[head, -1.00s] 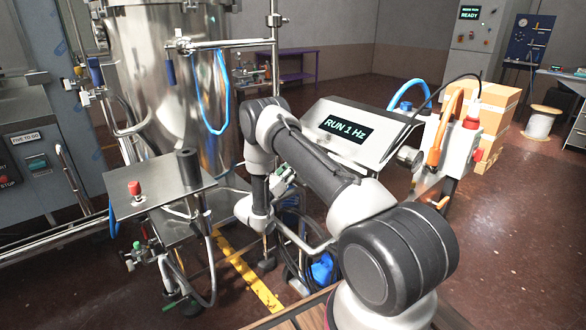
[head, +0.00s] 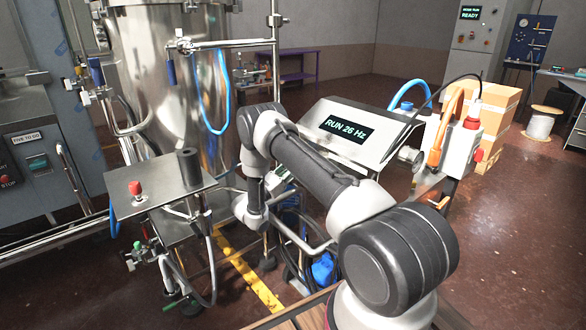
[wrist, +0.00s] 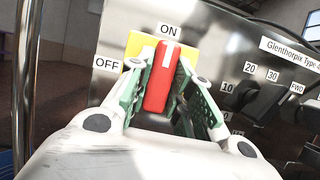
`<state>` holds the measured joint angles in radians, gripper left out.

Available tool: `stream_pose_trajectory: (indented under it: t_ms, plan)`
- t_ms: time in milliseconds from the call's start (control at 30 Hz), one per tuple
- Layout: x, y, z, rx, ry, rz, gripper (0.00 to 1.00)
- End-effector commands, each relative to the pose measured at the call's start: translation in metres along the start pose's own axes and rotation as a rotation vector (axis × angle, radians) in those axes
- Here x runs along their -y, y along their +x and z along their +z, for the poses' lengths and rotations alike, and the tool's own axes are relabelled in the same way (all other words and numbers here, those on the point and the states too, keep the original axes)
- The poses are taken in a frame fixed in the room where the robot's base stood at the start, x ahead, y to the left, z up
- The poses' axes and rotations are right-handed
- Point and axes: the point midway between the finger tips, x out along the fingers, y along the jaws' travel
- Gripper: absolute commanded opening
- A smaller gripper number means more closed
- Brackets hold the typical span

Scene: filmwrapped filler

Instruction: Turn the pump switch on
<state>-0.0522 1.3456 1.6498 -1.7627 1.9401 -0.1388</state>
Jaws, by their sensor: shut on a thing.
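The pump switch is a red handle (wrist: 161,80) on a yellow plate (wrist: 135,45) with ON and OFF labels, close in the wrist view. The handle points up toward the ON label (wrist: 169,29); the OFF label (wrist: 107,63) is at its left. My gripper (wrist: 163,75) is shut on the red handle, with a green-padded finger on each side. The pump's display (head: 346,129) reads RUN 26 Hz in the head view. In that view my arm hides the switch and the gripper's fingers.
A black dial (wrist: 240,96) with number labels and a FWD label (wrist: 296,88) sit right of the switch. A large steel vessel (head: 165,80) stands behind my arm. A small steel table (head: 160,187) with a red button is at left.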

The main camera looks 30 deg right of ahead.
Motion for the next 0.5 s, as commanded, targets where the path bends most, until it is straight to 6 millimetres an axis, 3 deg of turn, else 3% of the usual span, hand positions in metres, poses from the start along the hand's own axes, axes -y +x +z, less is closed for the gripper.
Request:
stream_pose_trajectory:
  t_ms: [67, 100, 200, 500]
  plan:
    - [0.0004, -0.0009, -0.0013, -0.002, -0.001, 0.002, 0.0]
    - [0.0004, -0.0009, -0.0013, -0.002, -0.001, 0.002, 0.29]
    - [0.0003, -0.0007, -0.001, -0.002, -0.001, 0.001, 0.43]
    - [0.0, -0.0015, -0.0004, -0.001, 0.0, 0.001, 0.43]
